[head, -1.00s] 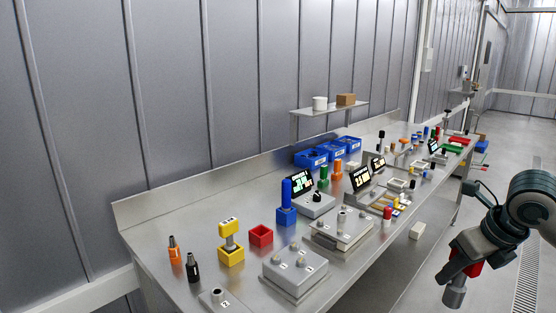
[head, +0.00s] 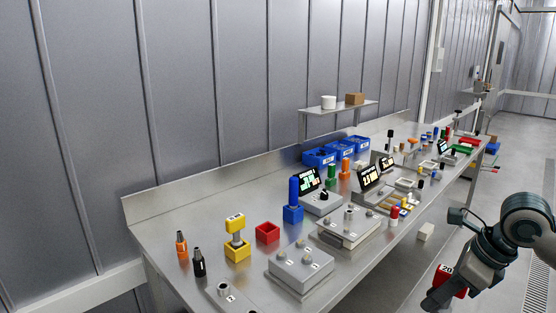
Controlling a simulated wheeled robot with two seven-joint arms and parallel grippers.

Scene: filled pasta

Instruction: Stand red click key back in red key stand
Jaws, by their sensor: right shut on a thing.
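My right gripper (head: 456,283) is at the lower right, off the front edge of the bench. It is shut on the red click key (head: 443,277), whose red head shows with a dark marking on it. The key's lower part is hidden or out of frame. The red key stand (head: 268,233) is an open red square block on the bench, empty, between the yellow stand and the blue stand. The gripper is well to the right of it. My left gripper is not in view.
A yellow key stands in its yellow stand (head: 237,251), and a blue key in its blue stand (head: 293,214). Grey boxes with knobs (head: 300,268) stand in front of the red stand. Orange and black tools (head: 181,245) are at the left. Blue bins (head: 320,157) are behind.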

